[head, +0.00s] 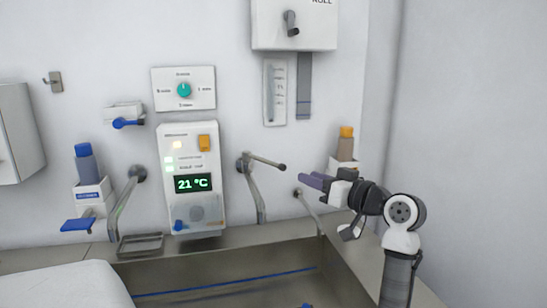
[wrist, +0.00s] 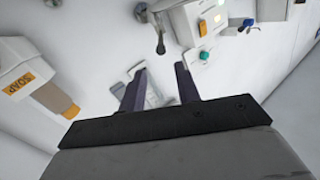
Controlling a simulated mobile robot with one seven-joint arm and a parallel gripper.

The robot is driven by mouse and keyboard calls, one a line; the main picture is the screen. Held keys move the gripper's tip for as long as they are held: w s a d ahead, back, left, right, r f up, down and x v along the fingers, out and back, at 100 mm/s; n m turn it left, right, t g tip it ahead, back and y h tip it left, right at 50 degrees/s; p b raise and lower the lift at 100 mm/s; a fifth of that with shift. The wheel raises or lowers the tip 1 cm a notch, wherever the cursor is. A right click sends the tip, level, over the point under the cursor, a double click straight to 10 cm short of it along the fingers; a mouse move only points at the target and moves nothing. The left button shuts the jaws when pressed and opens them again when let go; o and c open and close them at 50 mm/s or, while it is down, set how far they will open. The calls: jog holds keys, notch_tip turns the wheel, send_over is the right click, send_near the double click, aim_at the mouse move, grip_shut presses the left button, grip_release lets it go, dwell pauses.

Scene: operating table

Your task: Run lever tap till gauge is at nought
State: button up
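A lever tap (head: 264,160) is on the wall right of the temperature panel, its lever pointing right and its spout reaching down to the sink. A tap also shows at the top of the wrist view (wrist: 159,35). A pale vertical gauge (head: 274,92) hangs on the wall above the tap; its reading is too small to tell. My gripper (head: 309,181) is to the right of the tap and a little lower, apart from it. In the wrist view its two dark fingers (wrist: 160,70) stand apart with nothing held between them.
The panel (head: 193,212) reads 21 °C and has an orange button. A timer dial (head: 184,90) is above it. A soap dispenser (wrist: 35,75) is close by at left in the wrist view.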

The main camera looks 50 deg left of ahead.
aim_at(278, 165)
jog(key=a+p, duration=0.1)
jog(key=a, duration=0.3)
jog(key=a+p, duration=0.2)
jog(key=a, duration=0.3)
jog(key=a+p, duration=0.1)
jog(key=a, duration=0.3)
jog(key=shift+s+a+p, duration=0.35)
jog(key=shift+s+p, duration=0.05)
grip_shut()
